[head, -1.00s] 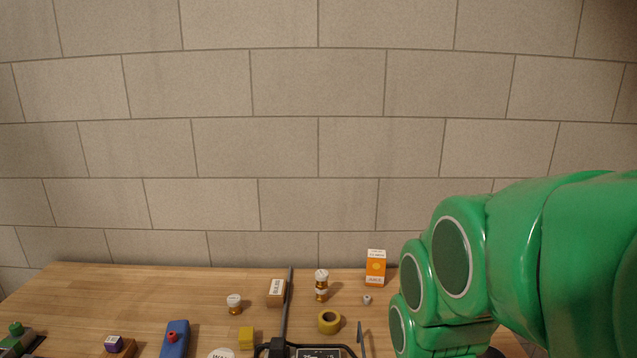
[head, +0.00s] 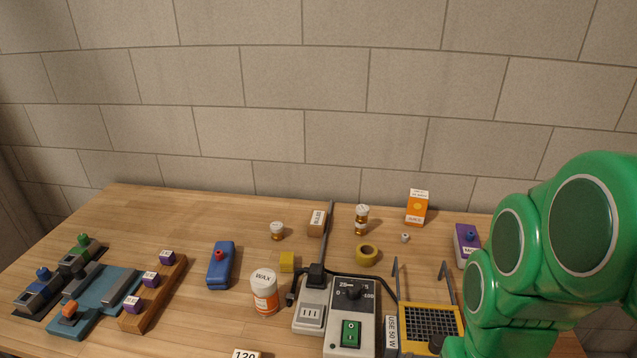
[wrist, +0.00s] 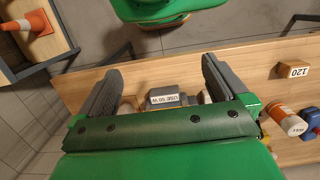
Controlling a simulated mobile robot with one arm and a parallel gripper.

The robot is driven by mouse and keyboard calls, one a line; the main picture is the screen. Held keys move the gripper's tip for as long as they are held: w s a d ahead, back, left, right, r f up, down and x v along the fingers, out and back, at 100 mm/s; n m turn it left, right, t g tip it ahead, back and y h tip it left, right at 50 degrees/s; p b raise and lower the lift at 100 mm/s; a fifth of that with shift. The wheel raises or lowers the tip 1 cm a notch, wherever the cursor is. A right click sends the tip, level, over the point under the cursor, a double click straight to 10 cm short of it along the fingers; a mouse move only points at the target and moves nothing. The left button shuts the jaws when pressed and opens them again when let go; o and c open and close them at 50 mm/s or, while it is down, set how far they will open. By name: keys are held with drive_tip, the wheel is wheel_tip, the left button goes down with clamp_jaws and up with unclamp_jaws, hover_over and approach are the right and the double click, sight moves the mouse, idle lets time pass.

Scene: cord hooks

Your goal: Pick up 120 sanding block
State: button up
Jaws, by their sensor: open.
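The 120 sanding block (head: 246,354) shows only its white labelled top at the bottom edge of the head view. In the wrist view the block (wrist: 292,70) is brown with a white "120" label and sits on the wooden table near its edge, at the right. My gripper (wrist: 158,75) is open with its two dark fingers wide apart. It is empty and well to the left of the block in the wrist view. The fingers are not visible in the head view, where my green arm fills the right side.
A wax jar (head: 264,292), a power unit (head: 350,322) and a yellow grid tray (head: 430,325) stand on the table (head: 160,213). A wooden rack (head: 158,295) and blue fixture (head: 95,298) are at left. In the wrist view, an orange cone (wrist: 39,22) is at upper left.

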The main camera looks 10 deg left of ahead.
drive_tip(key=w+a+r+t+y, duration=0.35)
drive_tip(key=w+a+r, duration=0.3)
drive_tip(key=a, duration=0.85)
drive_tip(key=w+a+r+t+y, duration=0.3)
drive_tip(key=w+a+r+t, duration=0.3)
drive_tip(key=a, duration=0.9)
drive_tip(key=w+a+r+t+y, duration=0.35)
drive_tip(key=w+a, duration=0.45)
drive_tip(key=a, duration=0.7)
drive_tip(key=s+d+f+m+t+h, duration=0.25)
drive_tip(key=s+d+f+h, duration=0.55)
drive_tip(key=s+f+h, duration=0.45)
approach(250, 355)
drive_tip(key=w+f, duration=0.2)
drive_tip(key=w, duration=0.1)
drive_tip(key=shift+a+f, duration=0.2)
drive_tip(key=shift+f, duration=0.15)
drive_tip(key=shift+x, duration=3.9)
